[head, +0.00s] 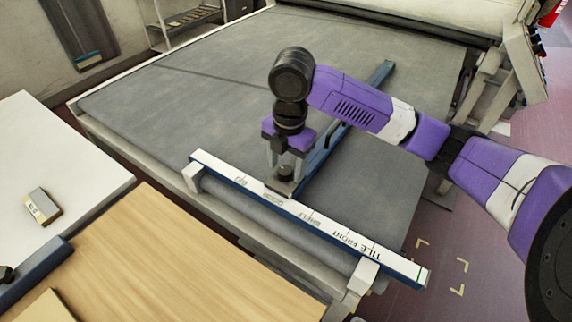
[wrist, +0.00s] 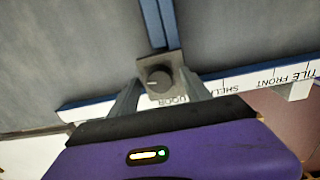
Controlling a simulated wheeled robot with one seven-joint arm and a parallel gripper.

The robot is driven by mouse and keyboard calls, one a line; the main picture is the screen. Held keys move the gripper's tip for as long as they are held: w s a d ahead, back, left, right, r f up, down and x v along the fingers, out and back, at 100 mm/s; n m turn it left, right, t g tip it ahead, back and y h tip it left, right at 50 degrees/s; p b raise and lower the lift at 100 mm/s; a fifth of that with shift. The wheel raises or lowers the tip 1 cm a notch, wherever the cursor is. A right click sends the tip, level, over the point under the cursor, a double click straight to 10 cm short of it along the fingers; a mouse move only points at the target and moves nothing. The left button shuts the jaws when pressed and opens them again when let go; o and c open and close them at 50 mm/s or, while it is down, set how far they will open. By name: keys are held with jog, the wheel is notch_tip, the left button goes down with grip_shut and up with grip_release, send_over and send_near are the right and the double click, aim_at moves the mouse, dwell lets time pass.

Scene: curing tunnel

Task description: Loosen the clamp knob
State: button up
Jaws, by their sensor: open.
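The clamp knob (wrist: 159,80) is a dark round knob on a small grey plate, where a blue bar meets the white labelled rail. In the head view the knob (head: 286,171) shows between my gripper's fingers. My gripper (head: 286,168) points down over it, with one finger on each side. In the wrist view the open fingers (wrist: 160,92) flank the knob and its plate. I cannot tell whether either finger touches the knob.
The labelled rail (head: 320,222) runs along the belt's front edge, and the blue bar (head: 345,125) runs back across the grey belt (head: 190,90). A wooden table (head: 170,260) and a white table (head: 60,150) with a small box (head: 42,207) stand at left.

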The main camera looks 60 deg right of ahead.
aim_at(288, 170)
jog(key=r, duration=0.7)
jog(key=shift+s+r, duration=0.2)
jog(key=shift+r, duration=0.2)
